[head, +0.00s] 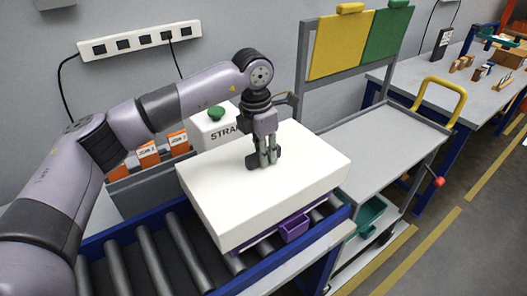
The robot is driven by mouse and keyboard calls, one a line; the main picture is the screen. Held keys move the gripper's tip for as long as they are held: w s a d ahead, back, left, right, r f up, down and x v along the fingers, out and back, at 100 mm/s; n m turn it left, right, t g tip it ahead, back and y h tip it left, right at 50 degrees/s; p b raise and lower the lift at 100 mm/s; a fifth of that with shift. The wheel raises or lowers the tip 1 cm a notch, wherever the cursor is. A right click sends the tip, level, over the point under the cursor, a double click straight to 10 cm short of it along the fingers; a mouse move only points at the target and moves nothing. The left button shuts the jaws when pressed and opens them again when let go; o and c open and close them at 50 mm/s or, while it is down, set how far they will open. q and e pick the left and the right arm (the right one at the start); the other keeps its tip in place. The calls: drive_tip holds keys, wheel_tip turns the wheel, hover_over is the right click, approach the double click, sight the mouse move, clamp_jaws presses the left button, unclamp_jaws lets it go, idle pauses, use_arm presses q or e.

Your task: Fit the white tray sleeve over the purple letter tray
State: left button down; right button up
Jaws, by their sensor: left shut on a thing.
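The white tray sleeve (215,200) is a large, flat white box shape in the middle of the head view. It sits over the purple letter tray (293,229), of which only the front edge and a small front pull show below the sleeve. I cannot tell how far down the sleeve sits on the tray. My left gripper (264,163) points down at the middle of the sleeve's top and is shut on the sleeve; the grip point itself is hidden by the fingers. My right gripper is not in view.
The tray is on a roller conveyor (155,262) with blue rails. Behind it stand a white box with a green knob (216,113) and orange cards (148,154). A grey cart (385,140) with a yellow handle and teal bin (367,216) stands right.

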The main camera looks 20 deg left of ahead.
use_arm(q)
drive_tip(key=shift+f, duration=0.15)
drive_tip(key=shift+f+b, duration=0.3)
drive_tip(key=shift+b, duration=0.1)
drive_tip(key=c, duration=1.3)
unclamp_jaws()
drive_tip(key=shift+r+p, duration=2.4)
drive_tip(key=shift+r, duration=1.65)
drive_tip(key=shift+s+f, duration=0.1)
drive_tip(key=shift+f, duration=0.05)
